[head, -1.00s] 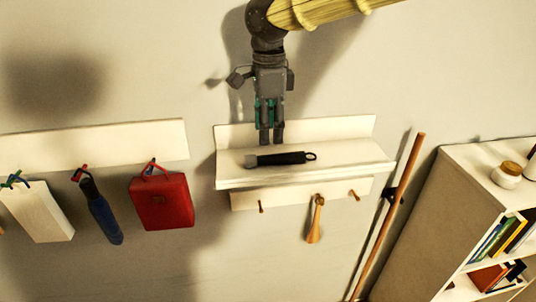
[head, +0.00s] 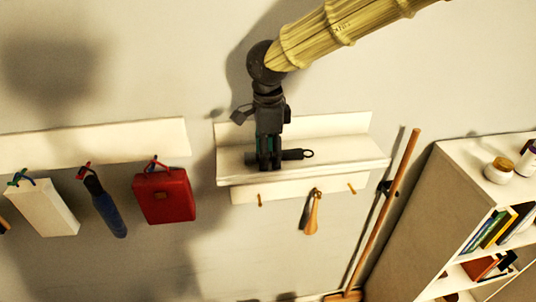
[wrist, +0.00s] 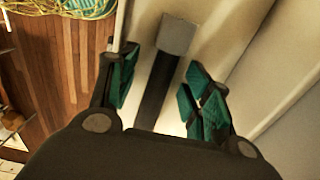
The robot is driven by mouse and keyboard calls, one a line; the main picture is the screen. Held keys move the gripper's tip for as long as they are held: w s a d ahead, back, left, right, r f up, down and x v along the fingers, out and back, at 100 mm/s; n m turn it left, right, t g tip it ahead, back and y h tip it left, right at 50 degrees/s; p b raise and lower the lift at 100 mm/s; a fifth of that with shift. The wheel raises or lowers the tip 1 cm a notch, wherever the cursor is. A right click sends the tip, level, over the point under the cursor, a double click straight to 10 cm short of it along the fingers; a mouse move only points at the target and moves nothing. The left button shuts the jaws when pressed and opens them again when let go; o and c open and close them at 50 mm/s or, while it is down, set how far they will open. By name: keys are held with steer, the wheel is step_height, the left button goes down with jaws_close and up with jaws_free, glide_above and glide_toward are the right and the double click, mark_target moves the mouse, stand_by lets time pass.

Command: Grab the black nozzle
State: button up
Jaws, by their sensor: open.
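The black nozzle (head: 293,155) lies on the white wall shelf in the head view, with a ring at its right end. My gripper (head: 269,166) is over its left part and hides some of it. In the wrist view the nozzle (wrist: 157,90) runs between the two green-padded fingers of my open gripper (wrist: 160,88). Its grey end (wrist: 176,36) points away from the wrist. I cannot tell whether the fingers touch it.
The white shelf (head: 350,165) has a raised back and pegs below, one with a wooden tool (head: 312,212). A red bag (head: 164,196) and a blue item (head: 106,208) hang at left. A broom (head: 388,210) and a bookcase (head: 425,205) stand at right. The shelf's right part is clear.

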steer(key=shift+c, duration=0.2)
steer(key=c, duration=1)
steer(key=shift+c, duration=0.3)
